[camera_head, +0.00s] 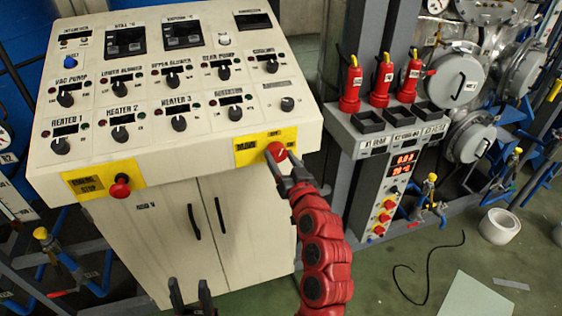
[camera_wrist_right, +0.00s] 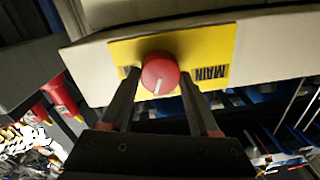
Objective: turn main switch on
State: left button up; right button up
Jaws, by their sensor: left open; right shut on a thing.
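The main switch (camera_head: 277,152) is a red round knob on a yellow plate (camera_head: 246,152) at the front right of the cream control console. In the right wrist view the knob (camera_wrist_right: 160,73) shows a white pointer line running down and slightly left. The yellow plate (camera_wrist_right: 210,50) there bears the word MAIN. My right gripper (camera_head: 281,166) has its fingers on both sides of the knob and is shut on it. The fingers hide a little of the knob's edges. My left gripper (camera_head: 192,298) is open and empty at the bottom edge of the head view, in front of the cabinet doors.
A red emergency stop button (camera_head: 120,187) sits on a yellow plate at the console's front left. Several black knobs cover the console top (camera_head: 205,80). Right of it stands a grey rack (camera_head: 360,150) with red bottles. A black cable (camera_head: 428,270) lies on the green floor.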

jog(key=m, duration=0.2)
jog(key=shift+m, duration=0.4)
jog(key=m, duration=0.3)
jog(key=shift+d, duration=0.1)
jog(key=m, duration=0.3)
jog(key=shift+m, duration=0.3)
jog(key=shift+f+m+h+p, duration=0.1)
jog(key=shift+m+h+p, duration=0.2)
jog(key=shift+m, duration=1.6)
jog(key=o, duration=1.4)
